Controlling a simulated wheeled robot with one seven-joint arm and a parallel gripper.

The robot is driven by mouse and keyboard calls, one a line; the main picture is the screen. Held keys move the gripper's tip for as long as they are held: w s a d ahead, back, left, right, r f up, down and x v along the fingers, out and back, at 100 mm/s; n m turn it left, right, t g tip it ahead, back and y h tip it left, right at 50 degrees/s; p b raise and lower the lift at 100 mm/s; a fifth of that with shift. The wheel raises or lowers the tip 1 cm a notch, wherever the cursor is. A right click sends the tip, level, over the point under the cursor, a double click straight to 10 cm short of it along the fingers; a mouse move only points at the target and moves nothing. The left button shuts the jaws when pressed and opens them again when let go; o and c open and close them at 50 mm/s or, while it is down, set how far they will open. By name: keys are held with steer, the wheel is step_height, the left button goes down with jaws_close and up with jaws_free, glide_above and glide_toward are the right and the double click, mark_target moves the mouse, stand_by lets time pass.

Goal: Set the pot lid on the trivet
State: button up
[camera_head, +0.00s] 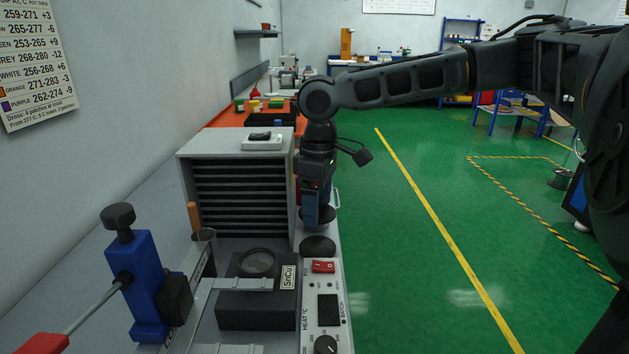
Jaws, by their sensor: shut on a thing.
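My gripper (318,205) points down at the right side of the grey slotted cabinet. It is shut on a dark round piece, which looks like the pot lid (325,218); the jaws hide part of it. A flat dark disc, which looks like the trivet (318,247), lies on the bench just in front of and below the lid. I cannot tell the exact height of the lid above the bench. The solder pot (258,263), a dark block labelled SnCu with a round open top, stands to the left of the disc.
The grey cabinet (240,195) stands close left of my gripper. A control panel (325,310) with a red switch lies in front of the disc. The green floor (400,230) on the right is open.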

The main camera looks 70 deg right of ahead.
steer(key=shift+w+d+f+n+p, duration=0.15)
steer(key=shift+d+f+n, duration=0.15)
steer(key=shift+f+n, duration=0.35)
steer(key=shift+d+f+n+p, duration=0.15)
steer(key=shift+d+f+n, duration=0.15)
steer(key=shift+f+n, duration=0.3)
steer(key=b, duration=0.5)
glide_above(318, 247)
step_height(318, 247, down, 4)
steer(key=shift+f, duration=1)
steer(key=shift+f+p, duration=0.3)
steer(key=shift+f, duration=0.1)
steer(key=o, duration=1)
steer(key=shift+c, duration=0.2)
steer(key=shift+r, duration=0.1)
step_height(318, 247, up, 7)
steer(key=p, duration=0.7)
